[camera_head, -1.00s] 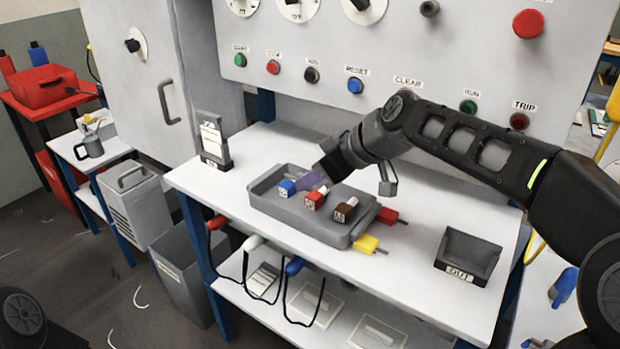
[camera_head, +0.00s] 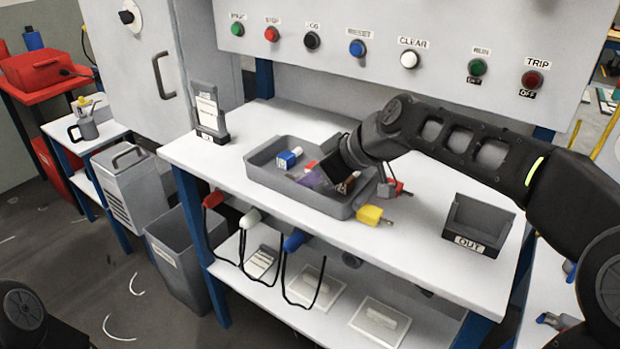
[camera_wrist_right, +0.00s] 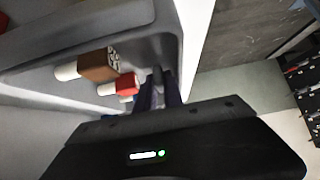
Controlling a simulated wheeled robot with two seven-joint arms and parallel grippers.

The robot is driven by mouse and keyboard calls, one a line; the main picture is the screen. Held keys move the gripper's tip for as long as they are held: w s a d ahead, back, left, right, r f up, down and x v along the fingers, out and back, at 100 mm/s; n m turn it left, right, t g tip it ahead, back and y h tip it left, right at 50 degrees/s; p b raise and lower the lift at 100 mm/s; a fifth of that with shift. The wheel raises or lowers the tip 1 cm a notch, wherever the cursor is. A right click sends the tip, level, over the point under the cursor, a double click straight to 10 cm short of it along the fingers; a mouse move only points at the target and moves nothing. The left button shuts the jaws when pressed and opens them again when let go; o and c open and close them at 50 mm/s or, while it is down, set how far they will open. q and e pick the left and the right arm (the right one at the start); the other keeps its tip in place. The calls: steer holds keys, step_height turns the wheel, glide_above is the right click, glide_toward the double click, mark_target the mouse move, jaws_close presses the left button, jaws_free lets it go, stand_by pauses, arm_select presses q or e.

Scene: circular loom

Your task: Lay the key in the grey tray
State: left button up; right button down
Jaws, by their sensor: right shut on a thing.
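The grey tray (camera_head: 270,187) stands on the white bench. A blue block (camera_head: 289,157), a red block (camera_head: 309,167) and a brown block (camera_head: 347,184), with white pins, lie in it. My right gripper (camera_head: 318,177) is low over the tray, its fingertips close to the red block. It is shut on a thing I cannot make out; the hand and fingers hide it. In the right wrist view the fingers (camera_wrist_right: 160,88) are beside the red block (camera_wrist_right: 127,85), with the brown block (camera_wrist_right: 98,66) farther left. I cannot pick out a key with certainty. My left gripper is out of view.
A red plug-like piece (camera_head: 396,187) and a yellow one (camera_head: 370,215) with metal pins lie just right of the tray. A dark OUT box (camera_head: 478,225) stands at the bench's right. A card holder (camera_head: 210,110) stands at the left. Bench between tray and OUT box is partly clear.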

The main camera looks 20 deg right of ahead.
steer(key=shift+f+b, duration=0.4)
steer(key=shift+f, duration=0.05)
steer(key=c, duration=1.4)
jaws_free()
steer(key=shift+r, duration=0.1)
steer(key=shift+p+v, duration=0.35)
steer(key=shift+v, duration=3.6)
